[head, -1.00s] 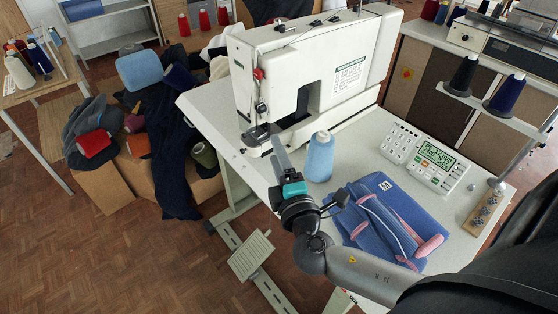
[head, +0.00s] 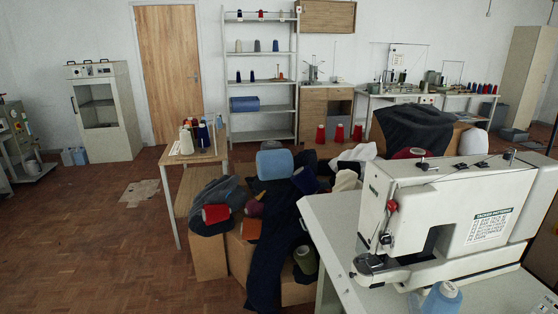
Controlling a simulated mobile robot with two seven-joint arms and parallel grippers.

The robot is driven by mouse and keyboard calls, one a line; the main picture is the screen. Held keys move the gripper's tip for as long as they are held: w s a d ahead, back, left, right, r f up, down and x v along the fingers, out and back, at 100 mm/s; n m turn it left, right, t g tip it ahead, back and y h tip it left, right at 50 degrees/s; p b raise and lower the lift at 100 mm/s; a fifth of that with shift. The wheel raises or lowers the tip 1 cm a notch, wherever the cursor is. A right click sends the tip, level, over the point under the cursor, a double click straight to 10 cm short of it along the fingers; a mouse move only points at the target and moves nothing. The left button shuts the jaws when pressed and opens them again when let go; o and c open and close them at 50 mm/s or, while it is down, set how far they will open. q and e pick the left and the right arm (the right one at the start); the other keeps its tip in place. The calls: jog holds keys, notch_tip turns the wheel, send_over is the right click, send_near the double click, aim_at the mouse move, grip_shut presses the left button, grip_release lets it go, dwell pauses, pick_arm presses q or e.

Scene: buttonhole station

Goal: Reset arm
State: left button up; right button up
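Neither of my arms nor grippers shows in the head view now. The white buttonhole machine (head: 447,212) stands on its pale table (head: 338,232) at the lower right. The front part of the table is outside the view.
Boxes (head: 243,258) heaped with dark cloth and thread cones stand left of the machine table. A small wooden table (head: 203,154) with cones is behind them. Shelves (head: 262,98) and a wooden door (head: 168,72) line the back wall. The floor (head: 95,235) at left is mostly clear.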

jog(key=s+f+m+g+y, duration=0.1)
jog(key=s+f+m+g, duration=0.6)
jog(key=s+f+g, duration=0.1)
jog(key=s+a+f+m+g+y, duration=0.2)
jog(key=s+a+g+y, duration=0.25)
jog(key=s+a, duration=0.45)
notch_tip(320, 180, down, 26)
jog(key=s+b, duration=0.2)
jog(key=s, duration=0.1)
jog(key=s+d+f+g+b, duration=0.1)
jog(key=s+d+f+g, duration=0.1)
jog(key=s+f, duration=1.2)
jog(key=shift+s+d+y+b, duration=0.15)
jog(key=shift+d+y+b, duration=0.25)
jog(key=shift+d, duration=0.1)
